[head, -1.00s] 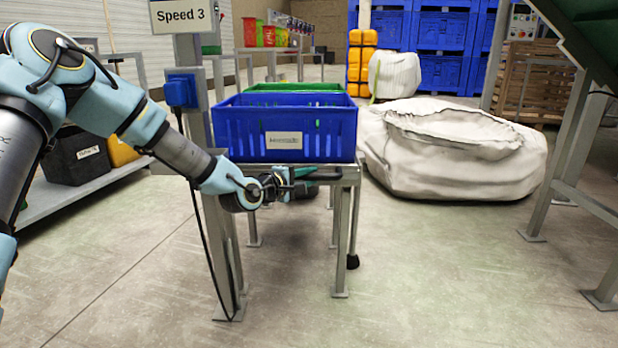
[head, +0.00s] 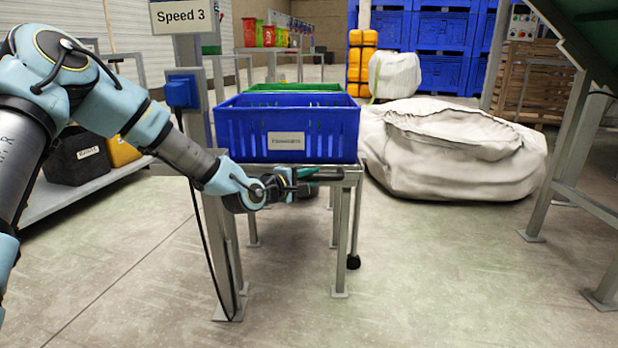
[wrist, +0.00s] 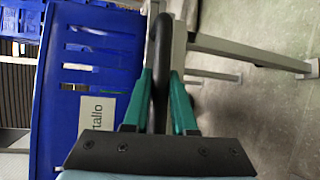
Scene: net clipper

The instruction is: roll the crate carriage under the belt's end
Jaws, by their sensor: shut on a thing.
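The blue crate (head: 240,135) with a white label sits upright above a grey metal frame (head: 342,225), in the middle of the head view. My gripper (head: 318,174) is at the near side, just below the crate's front. In the wrist view, its teal fingers (wrist: 162,78) are shut on a dark curved bar (wrist: 161,40), which looks like a handle. The crate also shows in the wrist view (wrist: 65,130), left of the fingers. Most of the carriage is hidden, and I cannot clearly identify the belt's end.
A post with a "Speed 3" sign (head: 184,15) and blue box (head: 181,91) stands close left of the crate. A green crate (head: 295,88) is behind. A big white sack (head: 455,165) lies right. A sloped green structure (head: 590,35) stands far right. The front right floor is clear.

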